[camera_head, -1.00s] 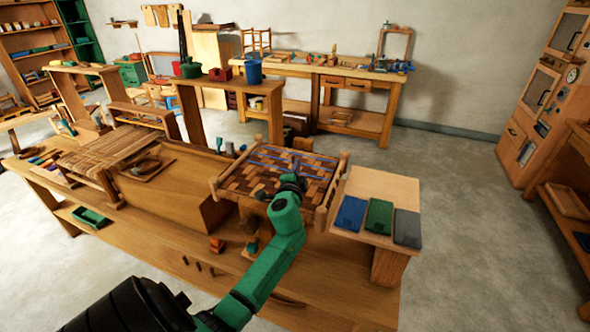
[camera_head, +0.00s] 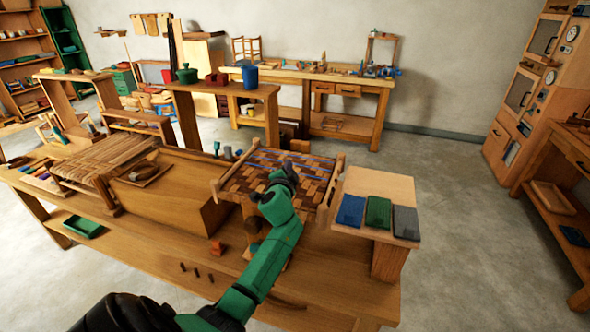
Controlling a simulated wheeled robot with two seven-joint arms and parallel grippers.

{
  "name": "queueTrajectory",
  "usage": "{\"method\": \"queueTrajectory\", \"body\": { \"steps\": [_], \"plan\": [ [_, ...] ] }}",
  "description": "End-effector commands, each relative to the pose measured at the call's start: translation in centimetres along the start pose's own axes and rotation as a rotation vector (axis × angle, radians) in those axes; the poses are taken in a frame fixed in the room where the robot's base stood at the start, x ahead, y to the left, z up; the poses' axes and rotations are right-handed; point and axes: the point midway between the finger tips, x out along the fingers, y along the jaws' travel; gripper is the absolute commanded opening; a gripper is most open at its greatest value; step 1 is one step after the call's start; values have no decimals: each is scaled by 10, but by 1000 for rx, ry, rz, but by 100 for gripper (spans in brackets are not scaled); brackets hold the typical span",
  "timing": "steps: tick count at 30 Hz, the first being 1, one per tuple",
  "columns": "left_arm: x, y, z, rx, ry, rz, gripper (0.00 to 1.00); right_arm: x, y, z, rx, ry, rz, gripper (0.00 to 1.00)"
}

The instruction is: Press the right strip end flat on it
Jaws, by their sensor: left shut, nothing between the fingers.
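The woven bark seat (camera_head: 241,176) is a wooden frame with a checkered weave of light and dark brown strips. It sits at the right part of the workbench, with thin blue lines (camera_head: 268,155) running across the weave. My left arm comes up from the bottom, and my left gripper (camera_head: 288,164) is over the middle to right part of the seat. It is shut and empty. The arm hides part of the weave, and I cannot tell whether the fingertips touch it. The right strip end is too small to make out. My right gripper is not in view.
A small raised board (camera_head: 380,186) right of the seat carries blue (camera_head: 351,211), green (camera_head: 379,212) and grey (camera_head: 406,222) blocks. A wooden box (camera_head: 172,195) and bundled bark strips (camera_head: 103,160) lie left. An orange block (camera_head: 218,248) lies on the bench (camera_head: 150,250) in front.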

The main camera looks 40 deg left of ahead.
Motion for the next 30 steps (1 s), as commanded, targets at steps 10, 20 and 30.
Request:
{"method": "queueTrajectory", "body": {
  "steps": [10, 20, 30],
  "plan": [
    [5, 0, 20, 2, -2, -1, 0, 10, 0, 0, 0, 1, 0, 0],
    [7, 0, 28, 2, -1, 0, 0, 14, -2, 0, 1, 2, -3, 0],
    [7, 0, 29, 2, -1, 0, 0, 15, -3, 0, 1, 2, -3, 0]
  ]
}}
